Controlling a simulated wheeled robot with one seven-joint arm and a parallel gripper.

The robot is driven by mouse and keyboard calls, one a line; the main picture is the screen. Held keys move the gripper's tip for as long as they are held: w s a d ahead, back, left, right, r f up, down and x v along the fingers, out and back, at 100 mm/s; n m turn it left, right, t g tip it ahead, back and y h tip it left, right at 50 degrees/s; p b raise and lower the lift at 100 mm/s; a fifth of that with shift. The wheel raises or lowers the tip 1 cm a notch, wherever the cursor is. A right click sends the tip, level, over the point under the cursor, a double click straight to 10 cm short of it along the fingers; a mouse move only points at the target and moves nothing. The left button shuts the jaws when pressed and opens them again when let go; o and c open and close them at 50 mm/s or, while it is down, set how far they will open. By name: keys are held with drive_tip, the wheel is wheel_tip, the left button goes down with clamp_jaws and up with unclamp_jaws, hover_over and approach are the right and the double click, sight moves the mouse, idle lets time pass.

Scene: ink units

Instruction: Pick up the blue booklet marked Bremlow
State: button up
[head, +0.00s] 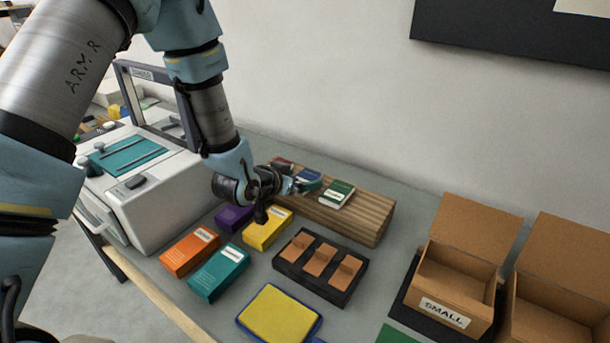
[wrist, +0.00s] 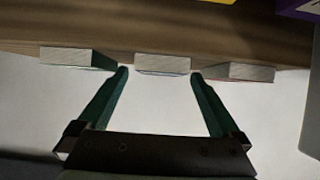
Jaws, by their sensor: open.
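The blue booklet (head: 309,177) lies between a red booklet (head: 281,163) and a green booklet (head: 338,192) on a wooden stand (head: 350,220). Its label is too small to read. My gripper (head: 290,186) is at the near side of the blue booklet and partly covers it. In the wrist view three pale booklet ends stick out past the stand edge. The middle one (wrist: 162,64) lies between the two open fingertips of my gripper (wrist: 160,74), which just reach its end. The fingers are apart and hold nothing.
Yellow (head: 268,232), purple (head: 234,217), orange (head: 190,250) and teal (head: 218,272) boxes lie in front of the stand. A black tray (head: 290,270) with brown pieces is nearby. A SMALL cardboard box (head: 455,280) stands right. A white machine (head: 165,205) stands left; the wall is behind.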

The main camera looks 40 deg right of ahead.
drive_tip(key=shift+w+d+f, duration=0.1)
drive_tip(key=shift+d+f, duration=0.15)
drive_tip(key=shift+d, duration=0.15)
drive_tip(key=c, duration=1.4)
